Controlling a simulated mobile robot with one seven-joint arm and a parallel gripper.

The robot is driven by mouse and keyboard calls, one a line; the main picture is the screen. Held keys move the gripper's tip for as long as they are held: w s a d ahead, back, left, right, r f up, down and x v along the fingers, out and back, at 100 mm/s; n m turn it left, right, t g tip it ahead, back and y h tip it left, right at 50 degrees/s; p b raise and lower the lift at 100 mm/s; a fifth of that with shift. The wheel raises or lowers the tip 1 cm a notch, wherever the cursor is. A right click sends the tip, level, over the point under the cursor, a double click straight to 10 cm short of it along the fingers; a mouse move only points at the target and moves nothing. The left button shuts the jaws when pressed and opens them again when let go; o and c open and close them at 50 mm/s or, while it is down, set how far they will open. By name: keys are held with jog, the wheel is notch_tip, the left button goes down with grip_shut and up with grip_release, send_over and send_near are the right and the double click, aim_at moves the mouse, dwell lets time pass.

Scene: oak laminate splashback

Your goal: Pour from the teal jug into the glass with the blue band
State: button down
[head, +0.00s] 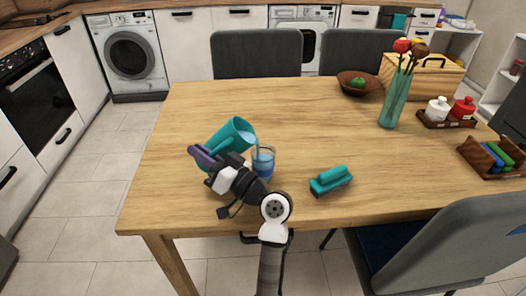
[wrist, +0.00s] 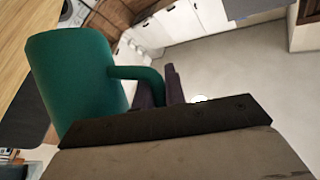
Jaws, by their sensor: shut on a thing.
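The teal jug (head: 232,135) is tilted to the right in the head view, its mouth over the rim of the glass with the blue band (head: 263,163). Pale liquid shows at the jug's mouth, and a thin stream seems to run down into the glass. The glass stands upright on the table and has blue in its lower part. My gripper (head: 203,158) is shut on the jug at its left side. In the wrist view the jug (wrist: 80,80) fills the left, and its handle passes by my gripper's dark fingers (wrist: 160,88). The glass is hidden there.
A teal brush-like object (head: 331,180) lies on the wooden table (head: 300,120) right of the glass. Farther right are a tall teal vase (head: 395,100), a bowl (head: 357,84), a tray with two bottles (head: 446,120) and a wooden holder (head: 492,158). Chairs stand around; the table's middle is clear.

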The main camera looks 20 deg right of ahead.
jog(key=shift+r+t+y, duration=0.15)
jog(key=shift+t+y, duration=0.15)
dwell(0.9)
jog(key=shift+a+n+g, duration=0.2)
jog(key=shift+n+g, duration=0.4)
jog(key=shift+g, duration=0.1)
jog(key=a+f+n+g+h, duration=0.1)
jog(key=f, duration=0.1)
jog(key=a+f+n+g+h, duration=0.1)
jog(key=f, duration=0.1)
jog(key=w+a+f+n+g+h+p, duration=0.1)
jog(key=f+g+h, duration=0.1)
jog(key=shift+a+f, duration=0.1)
jog(key=shift+a, duration=0.15)
jog(key=shift+w+d+f+g+h+p, duration=0.1)
jog(key=shift+f+g+h+p, duration=0.25)
jog(key=shift+f+h, duration=0.6)
jog(key=shift+r, duration=0.15)
jog(key=shift+r+p, duration=0.15)
jog(key=shift+p, duration=0.25)
